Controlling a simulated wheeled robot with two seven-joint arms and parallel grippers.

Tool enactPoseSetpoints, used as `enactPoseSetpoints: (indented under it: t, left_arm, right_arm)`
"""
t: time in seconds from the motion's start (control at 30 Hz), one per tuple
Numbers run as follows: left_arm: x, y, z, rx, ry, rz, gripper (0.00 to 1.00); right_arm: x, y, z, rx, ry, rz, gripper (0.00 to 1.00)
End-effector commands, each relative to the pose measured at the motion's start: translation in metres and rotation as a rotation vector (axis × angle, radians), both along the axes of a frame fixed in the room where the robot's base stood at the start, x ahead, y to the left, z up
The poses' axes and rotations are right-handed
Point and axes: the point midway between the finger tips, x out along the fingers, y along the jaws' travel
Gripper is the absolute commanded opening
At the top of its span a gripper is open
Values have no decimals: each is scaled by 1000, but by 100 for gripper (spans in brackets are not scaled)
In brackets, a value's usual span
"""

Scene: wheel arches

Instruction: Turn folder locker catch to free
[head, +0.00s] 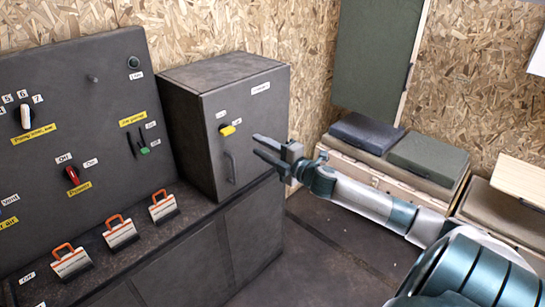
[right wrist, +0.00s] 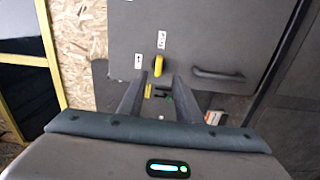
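The folder locker (head: 190,140) is a dark grey box standing on the bench against the chipboard wall. Its catch (head: 227,130) is a yellow knob on the door, above a grey pull handle (head: 231,167). Two small white labels sit by the catch, one above and one to its right; I cannot read them. In the right wrist view the catch (right wrist: 158,66) lies lengthwise towards one label. My right gripper (head: 256,146) is open and empty, in front of the door and apart from the catch. Its fingers (right wrist: 157,80) point towards the catch. My left gripper is not in view.
A dark panel (head: 85,100) with switches and yellow labels stands to the left. Cushioned boxes (head: 430,158) stand at the back right. Dark floor (head: 340,250) lies open right of the bench.

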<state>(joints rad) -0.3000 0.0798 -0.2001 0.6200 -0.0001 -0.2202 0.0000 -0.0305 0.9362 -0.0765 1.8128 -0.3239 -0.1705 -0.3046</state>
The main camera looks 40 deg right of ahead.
Motion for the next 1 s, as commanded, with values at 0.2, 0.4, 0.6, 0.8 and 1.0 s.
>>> enactPoseSetpoints:
  t: [0.2,0.4,0.6,0.8,1.0]
  left_arm:
    - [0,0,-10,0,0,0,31]
    - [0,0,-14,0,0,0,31]
    - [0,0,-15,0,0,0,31]
    - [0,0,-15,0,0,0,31]
    - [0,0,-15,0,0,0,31]
  right_arm:
    - [-25,-2,-2,-1,1,1,31]
    - [-40,-3,-1,-1,1,0,31]
    - [-45,-3,0,-1,0,1,31]
    - [-46,-3,1,-1,0,1,31]
    - [-46,-3,0,-1,0,1,31]
